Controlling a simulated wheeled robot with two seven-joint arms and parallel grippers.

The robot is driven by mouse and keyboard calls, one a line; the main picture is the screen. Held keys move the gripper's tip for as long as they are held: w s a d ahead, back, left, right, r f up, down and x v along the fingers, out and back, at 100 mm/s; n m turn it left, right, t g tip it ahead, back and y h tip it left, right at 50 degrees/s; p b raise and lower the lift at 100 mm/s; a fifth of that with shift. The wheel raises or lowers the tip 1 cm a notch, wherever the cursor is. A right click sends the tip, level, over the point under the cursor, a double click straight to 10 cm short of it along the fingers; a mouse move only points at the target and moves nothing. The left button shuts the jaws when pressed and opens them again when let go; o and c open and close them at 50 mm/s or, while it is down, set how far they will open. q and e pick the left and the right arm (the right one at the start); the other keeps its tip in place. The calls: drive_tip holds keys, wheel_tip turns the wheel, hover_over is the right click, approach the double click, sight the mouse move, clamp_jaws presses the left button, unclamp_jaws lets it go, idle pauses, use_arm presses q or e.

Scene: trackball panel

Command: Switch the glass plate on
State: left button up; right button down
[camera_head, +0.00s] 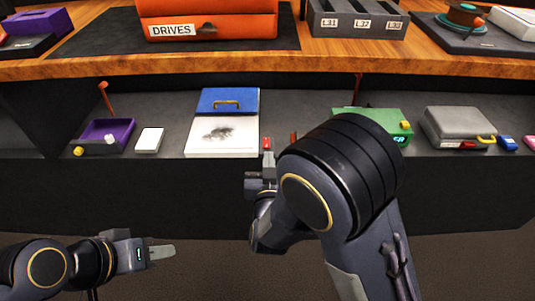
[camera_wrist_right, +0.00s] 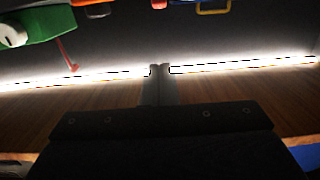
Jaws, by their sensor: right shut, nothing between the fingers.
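I cannot say for sure which thing is the glass plate. One candidate is the pale flat plate (camera_head: 222,136) with a dark smudge, below a blue panel with a yellow handle (camera_head: 228,104), in the lower bay. A smaller plain white plate (camera_head: 149,140) lies to its left. My right gripper (camera_head: 262,178) is just right of and below the smudged plate, partly hidden by my own arm. In the right wrist view my right gripper (camera_wrist_right: 160,70) is shut and empty, before a bright light strip. My left gripper (camera_head: 162,253) is low at left, clear of everything.
A small red piece (camera_head: 267,143) is close to my right gripper. A purple tray (camera_head: 105,135) stands at left. A green box (camera_head: 385,122) and a grey case (camera_head: 459,127) stand at right. The wooden shelf edge (camera_head: 270,66) overhangs the bay. The floor in front is open.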

drive_tip(key=shift+s+a+f, duration=0.1)
idle(0.3)
drive_tip(key=b, duration=0.2)
hover_over(268, 143)
drive_tip(key=s, duration=0.3)
drive_tip(key=shift+f, duration=0.2)
drive_tip(key=shift+w+f+b, duration=0.2)
drive_tip(key=shift+f+b, duration=0.1)
drive_tip(key=shift+f, duration=0.35)
drive_tip(key=shift+w+f+b, duration=0.15)
drive_tip(key=shift+f+b, duration=0.15)
drive_tip(key=shift+f, duration=0.3)
drive_tip(key=shift+w+f, duration=0.2)
drive_tip(key=shift+f, duration=0.4)
